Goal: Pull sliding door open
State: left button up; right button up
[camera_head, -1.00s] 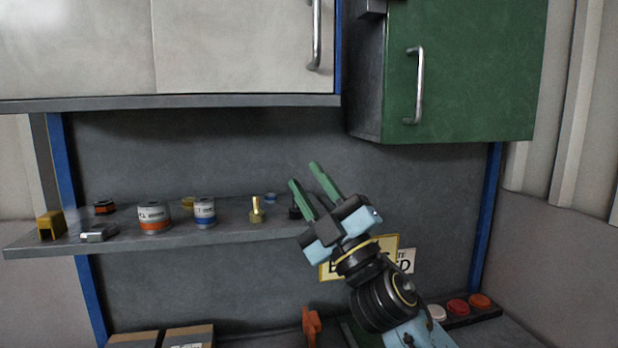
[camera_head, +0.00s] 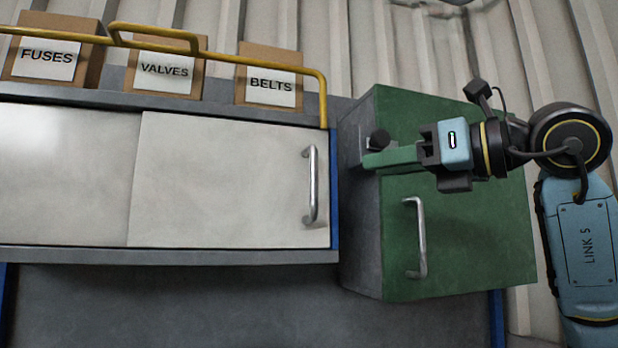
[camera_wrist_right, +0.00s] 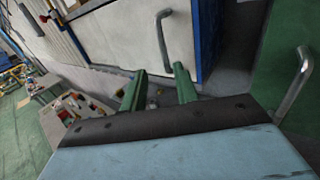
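The sliding door (camera_head: 225,180) is a pale white panel in the cabinet at the left of the head view. Its upright metal handle (camera_head: 311,187) is near the panel's right edge. The handle also shows in the right wrist view (camera_wrist_right: 163,40). My right gripper (camera_head: 368,160) points left in front of the green cabinet, to the right of the handle and apart from it. In the wrist view its two green fingers (camera_wrist_right: 160,70) are spread, with nothing held between them. My left gripper is in no view.
The green cabinet (camera_head: 455,245) with its own metal handle (camera_head: 418,237) stands right of the sliding door and juts forward. A dark knob (camera_head: 379,140) is close to my fingers. A yellow rail (camera_head: 270,66) and labelled boxes (camera_head: 165,68) are above the doors.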

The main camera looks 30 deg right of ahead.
jog(key=p, duration=0.3)
send_over(314, 208)
jog(key=shift+w+d+r, duration=0.1)
jog(key=shift+w+d, duration=0.1)
jog(key=shift+w, duration=0.1)
grip_shut()
